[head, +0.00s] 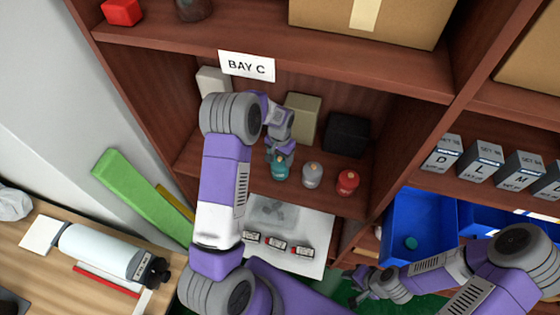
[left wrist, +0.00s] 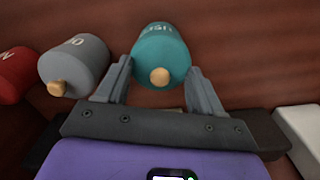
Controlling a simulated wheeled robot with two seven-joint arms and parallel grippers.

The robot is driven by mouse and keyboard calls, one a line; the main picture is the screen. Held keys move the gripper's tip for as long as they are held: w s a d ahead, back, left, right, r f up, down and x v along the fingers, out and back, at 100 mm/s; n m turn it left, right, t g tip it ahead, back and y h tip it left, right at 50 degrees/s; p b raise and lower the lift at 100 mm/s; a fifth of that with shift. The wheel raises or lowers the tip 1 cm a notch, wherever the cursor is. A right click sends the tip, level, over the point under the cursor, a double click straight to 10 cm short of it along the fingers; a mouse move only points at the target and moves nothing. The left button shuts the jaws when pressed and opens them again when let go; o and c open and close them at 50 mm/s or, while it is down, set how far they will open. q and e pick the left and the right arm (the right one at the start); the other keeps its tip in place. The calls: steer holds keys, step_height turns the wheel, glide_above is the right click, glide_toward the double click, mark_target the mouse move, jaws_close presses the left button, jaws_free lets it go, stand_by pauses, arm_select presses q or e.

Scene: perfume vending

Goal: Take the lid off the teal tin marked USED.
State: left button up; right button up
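The teal tin (head: 280,171) stands on the Bay C shelf, at the left of a row with a grey tin (head: 312,175) and a red tin (head: 347,182). In the left wrist view the teal tin (left wrist: 162,50) shows upside-down lettering that looks like USED, and a small wooden knob (left wrist: 159,77) on its lid. My left gripper (head: 279,157) is over the teal tin. Its fingers (left wrist: 160,92) are apart, one each side of the knob, with no clear contact. My right gripper (head: 352,284) is low, left of the blue bin, its fingers seemingly spread and empty.
The grey tin (left wrist: 72,65) is close beside one left finger. Boxes (head: 347,134) stand behind the tins. A white sheet (head: 305,222) with small labelled items lies below the shelf. A blue bin (head: 440,215) holds a small teal item (head: 411,242). The Bay C sign (head: 246,65) hangs above.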

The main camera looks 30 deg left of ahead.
arm_select(q)
steer(key=shift+s, duration=0.15)
steer(key=c, duration=0.5)
steer(key=shift+f, duration=0.1)
steer(key=shift+c, duration=0.3)
steer(key=shift+s, duration=0.1)
